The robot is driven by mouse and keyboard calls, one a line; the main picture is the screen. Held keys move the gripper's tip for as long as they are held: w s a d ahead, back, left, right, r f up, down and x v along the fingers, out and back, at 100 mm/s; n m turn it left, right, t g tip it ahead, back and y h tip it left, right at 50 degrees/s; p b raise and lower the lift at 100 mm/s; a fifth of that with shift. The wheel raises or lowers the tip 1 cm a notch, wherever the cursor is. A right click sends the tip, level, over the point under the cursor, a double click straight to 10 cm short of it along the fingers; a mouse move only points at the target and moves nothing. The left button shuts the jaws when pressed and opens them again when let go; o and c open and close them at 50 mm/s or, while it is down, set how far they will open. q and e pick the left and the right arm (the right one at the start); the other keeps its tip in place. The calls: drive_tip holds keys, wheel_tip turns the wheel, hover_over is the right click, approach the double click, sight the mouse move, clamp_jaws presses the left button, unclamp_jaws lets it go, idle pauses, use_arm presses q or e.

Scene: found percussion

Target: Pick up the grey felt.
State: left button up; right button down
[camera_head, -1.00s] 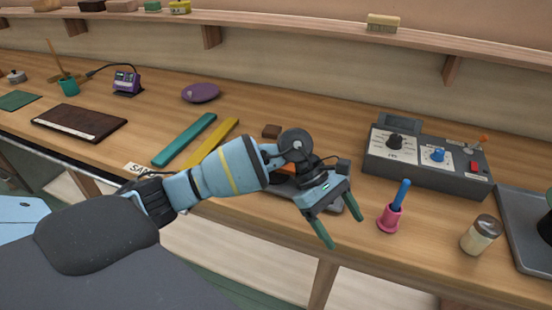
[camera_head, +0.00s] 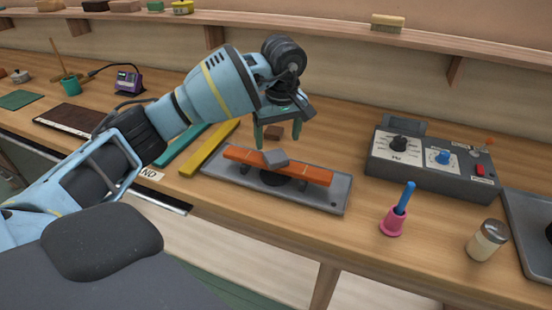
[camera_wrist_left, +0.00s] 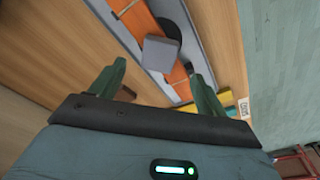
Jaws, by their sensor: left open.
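The grey felt (camera_head: 275,158) is a small grey block lying across the middle of an orange bar (camera_head: 310,173). The bar rests on a grey tray-like base (camera_head: 330,197). My left gripper (camera_head: 275,143) is open and points down, just above and behind the felt. In the left wrist view the felt (camera_wrist_left: 161,53) lies beyond the fingertips, roughly centred between the open fingers (camera_wrist_left: 158,78). Nothing is between the fingers. My right gripper is not in view.
A small brown block (camera_head: 273,132) lies behind the base. Yellow (camera_head: 210,150) and teal bars lie to the left. A grey control box (camera_head: 430,160), a pink holder (camera_head: 393,222) with a blue stick, and a jar (camera_head: 487,240) stand to the right.

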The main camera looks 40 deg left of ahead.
sight(276, 155)
use_arm(q)
drive_tip(key=shift+w+a+f, duration=0.1)
drive_tip(key=shift+a+f, duration=0.05)
drive_tip(key=shift+f, duration=0.9)
drive_tip(key=shift+w+a+f, duration=0.15)
drive_tip(key=shift+a+f, duration=0.05)
drive_tip(key=shift+f, duration=0.8)
drive_tip(key=shift+w+a+f, duration=0.1)
drive_tip(key=shift+a+f, duration=0.05)
drive_tip(key=shift+f, duration=0.9)
drive_tip(key=c, duration=1.1)
drive_tip(key=shift+r, duration=0.1)
drive_tip(key=shift+r, duration=0.4)
drive_tip(key=r, duration=0.2)
drive_tip(key=shift+s+d+r, duration=0.25)
drive_tip(key=shift+s+r, duration=0.05)
drive_tip(key=shift+s, duration=0.1)
drive_tip(key=s+d, duration=0.2)
drive_tip(key=s, duration=0.2)
drive_tip(key=s+d+r, duration=0.1)
drive_tip(key=s+d, duration=0.2)
drive_tip(key=s, duration=0.1)
drive_tip(key=s+d, duration=0.2)
drive_tip(key=s, duration=0.3)
drive_tip(key=shift+d+r, duration=0.2)
drive_tip(key=shift+d, duration=0.1)
